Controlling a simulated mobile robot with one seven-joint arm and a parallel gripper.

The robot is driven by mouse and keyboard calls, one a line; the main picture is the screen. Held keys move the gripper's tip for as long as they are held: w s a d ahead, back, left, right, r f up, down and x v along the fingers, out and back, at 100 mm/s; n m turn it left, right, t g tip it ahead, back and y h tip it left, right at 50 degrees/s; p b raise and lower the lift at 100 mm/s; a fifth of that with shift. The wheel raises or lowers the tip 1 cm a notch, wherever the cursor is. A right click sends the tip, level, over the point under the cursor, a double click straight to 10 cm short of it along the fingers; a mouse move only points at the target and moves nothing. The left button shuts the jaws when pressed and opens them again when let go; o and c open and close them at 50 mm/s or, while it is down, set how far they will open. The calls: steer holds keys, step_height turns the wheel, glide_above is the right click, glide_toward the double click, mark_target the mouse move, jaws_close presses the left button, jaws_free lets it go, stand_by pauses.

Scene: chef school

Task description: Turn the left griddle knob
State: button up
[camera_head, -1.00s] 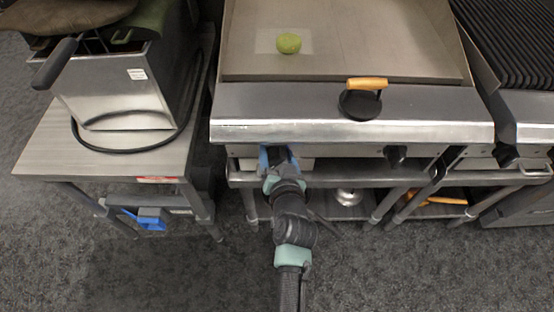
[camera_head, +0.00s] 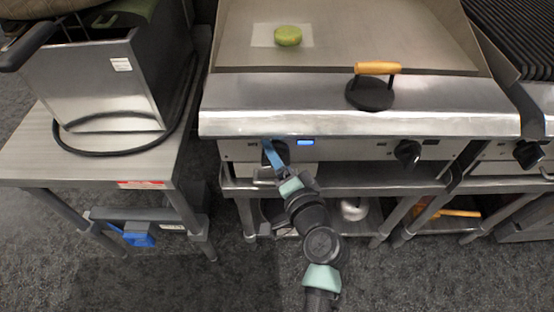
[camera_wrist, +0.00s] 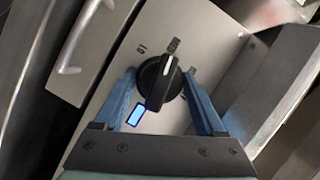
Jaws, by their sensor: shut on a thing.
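The griddle (camera_head: 390,35) has a steel front with two black knobs. The left griddle knob (camera_wrist: 160,82) is round and black with a white line on its grip, and it shows in the wrist view. My gripper (camera_wrist: 160,78) has its two blue fingers on either side of this knob and is shut on it. In the head view my gripper (camera_head: 270,150) is at the left of the griddle's front panel and hides most of the knob. A lit blue display (camera_wrist: 136,114) sits beside the knob. The right griddle knob (camera_head: 408,152) is clear of my gripper.
A green patty (camera_head: 288,36) on a pale square and a press with a wooden handle (camera_head: 378,68) rest on the griddle. A fryer (camera_head: 95,85) stands on a table to the left. A shelf (camera_head: 400,182) runs below the panel, close to my arm.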

stand_by(0.4)
steer(key=o, duration=1.1)
steer(key=shift+c, duration=0.2)
steer(key=shift+s, duration=0.15)
steer(key=v, duration=1.2)
steer(key=shift+s+d+p, duration=0.25)
steer(key=shift+s+p, duration=0.1)
steer(key=shift+p, duration=0.1)
